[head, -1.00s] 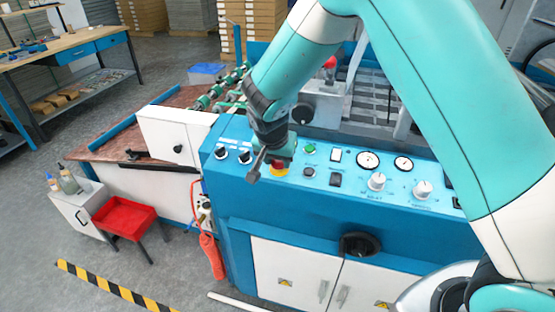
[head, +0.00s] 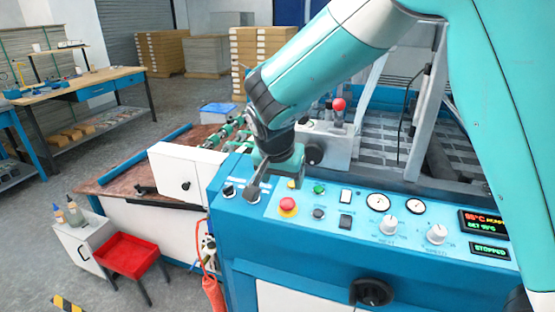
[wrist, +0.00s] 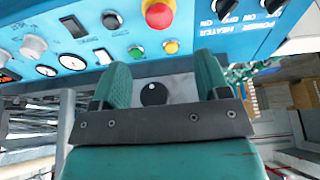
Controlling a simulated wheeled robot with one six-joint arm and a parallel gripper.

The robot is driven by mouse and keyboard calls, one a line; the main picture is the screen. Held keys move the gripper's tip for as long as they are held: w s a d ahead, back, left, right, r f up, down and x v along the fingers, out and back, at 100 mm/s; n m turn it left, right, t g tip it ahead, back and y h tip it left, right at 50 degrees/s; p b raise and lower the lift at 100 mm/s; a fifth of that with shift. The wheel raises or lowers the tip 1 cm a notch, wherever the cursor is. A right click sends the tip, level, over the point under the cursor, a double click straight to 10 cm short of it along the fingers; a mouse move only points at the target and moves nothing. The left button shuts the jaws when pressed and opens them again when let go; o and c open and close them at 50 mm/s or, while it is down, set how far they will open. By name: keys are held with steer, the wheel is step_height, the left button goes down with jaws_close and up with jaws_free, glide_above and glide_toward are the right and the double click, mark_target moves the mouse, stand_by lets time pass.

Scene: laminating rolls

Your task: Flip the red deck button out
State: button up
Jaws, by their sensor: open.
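The red button (head: 288,204) is a round mushroom head on a yellow base, on the blue control deck (head: 262,224). In the wrist view the red button (wrist: 158,13) is at the top, beyond the fingertips. My gripper (head: 275,187) is above the deck, up and left of the button in the head view, and apart from it. In the wrist view my gripper (wrist: 162,72) has its two teal fingers spread with nothing held between them. Whether the button is pressed in or out cannot be told.
A green button (wrist: 136,50) and a yellow one (wrist: 171,47) sit close to the red button. Black selector switches (head: 251,195) are to its left. Gauges (head: 378,202) and white dials (head: 388,226) are to its right. A red-topped lever (head: 338,104) stands behind.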

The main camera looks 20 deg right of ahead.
steer(key=v, duration=0.8)
steer(key=shift+b, duration=0.3)
steer(key=shift+d, duration=0.1)
